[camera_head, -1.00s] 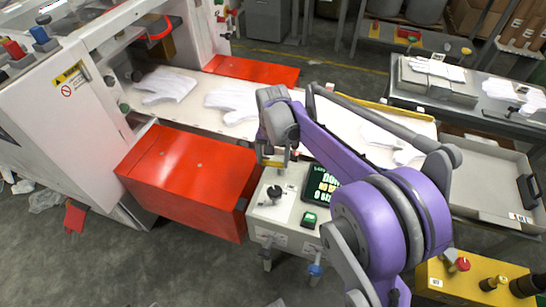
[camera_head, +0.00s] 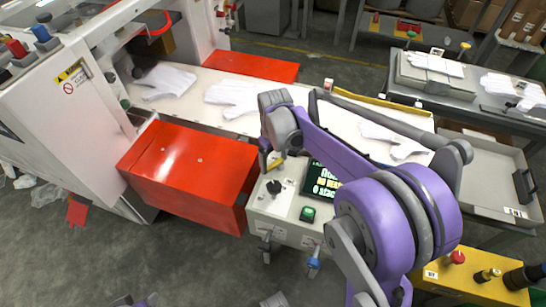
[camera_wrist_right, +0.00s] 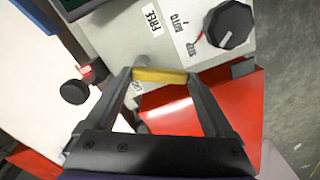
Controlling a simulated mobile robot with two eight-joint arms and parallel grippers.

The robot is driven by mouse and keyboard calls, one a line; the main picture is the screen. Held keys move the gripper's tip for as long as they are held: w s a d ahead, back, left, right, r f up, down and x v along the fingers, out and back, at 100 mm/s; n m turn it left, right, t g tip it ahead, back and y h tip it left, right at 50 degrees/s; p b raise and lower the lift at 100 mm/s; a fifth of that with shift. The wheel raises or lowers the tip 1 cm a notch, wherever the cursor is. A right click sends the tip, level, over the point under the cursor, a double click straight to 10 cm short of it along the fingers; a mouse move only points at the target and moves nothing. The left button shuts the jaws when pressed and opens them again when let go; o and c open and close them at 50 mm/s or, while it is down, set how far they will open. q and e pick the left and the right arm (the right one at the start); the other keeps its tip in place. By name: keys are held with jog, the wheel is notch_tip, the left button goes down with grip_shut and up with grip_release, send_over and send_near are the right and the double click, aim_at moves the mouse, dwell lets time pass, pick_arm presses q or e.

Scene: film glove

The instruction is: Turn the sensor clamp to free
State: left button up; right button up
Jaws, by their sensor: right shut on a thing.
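The sensor clamp shows as a yellow bar (camera_wrist_right: 160,75) in the right wrist view. My right gripper (camera_wrist_right: 158,78) is shut on it, with one dark finger at each end of the bar. A white label reading FREE (camera_wrist_right: 152,18) is on the grey panel just beyond the bar. A second label (camera_wrist_right: 137,88) is partly hidden behind the bar. In the head view the yellow bar (camera_head: 275,164) shows small and tilted under my right wrist, at the edge of the grey control box (camera_head: 262,206). My left gripper does not show clearly.
A black knob (camera_wrist_right: 229,25) with printed settings is beside the clamp. A green button (camera_head: 307,213) and a dark screen (camera_head: 322,181) are on the box. A red cabinet (camera_head: 190,175) stands to the left. White gloves (camera_head: 232,96) lie on the belt.

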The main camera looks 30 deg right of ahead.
jog(key=n, duration=0.4)
jog(key=s+n, duration=0.1)
jog(key=shift+d+n+p, duration=0.3)
jog(key=shift+n, duration=0.1)
jog(key=shift+s, duration=0.1)
dwell(0.3)
jog(key=o, duration=1.1)
notch_tip(320, 180, up, 11)
jog(key=shift+f+p, duration=0.1)
jog(key=shift+p, duration=0.55)
jog(key=shift+s, duration=0.1)
